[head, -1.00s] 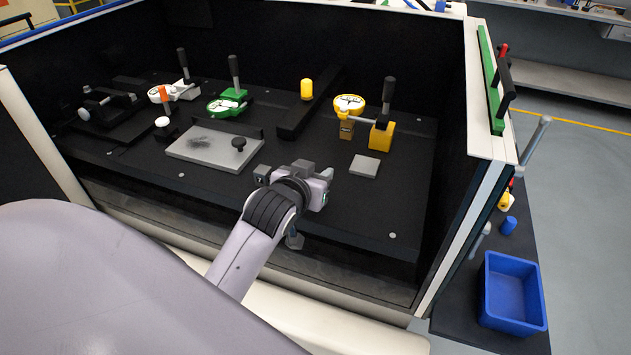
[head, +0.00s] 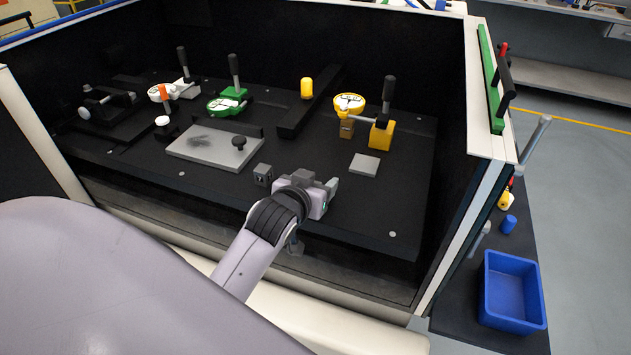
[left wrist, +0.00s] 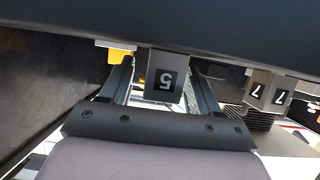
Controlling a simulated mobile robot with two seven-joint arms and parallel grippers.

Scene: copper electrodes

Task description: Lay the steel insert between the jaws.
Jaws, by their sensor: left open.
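Two small grey steel-looking blocks stand near the front of the black bench; I cannot tell for sure which is the insert. One block (head: 262,174) stands left of my left gripper; it seems to be the one marked 7 in the left wrist view (left wrist: 267,94). The other block (head: 303,178) is partly hidden behind my left gripper (head: 310,187). In the left wrist view a block marked 5 (left wrist: 165,76) appears between the two open fingers, with no visible grip on it. A dark vise (head: 108,103), whose jaws are small to see, sits at the far left of the bench.
A light grey plate (head: 214,147) with a black knob lies left of the gripper. A small grey pad (head: 365,165) lies to its right. White, green and yellow (head: 382,135) clamps stand behind. Dark walls enclose the bench; a blue bin (head: 512,292) is outside.

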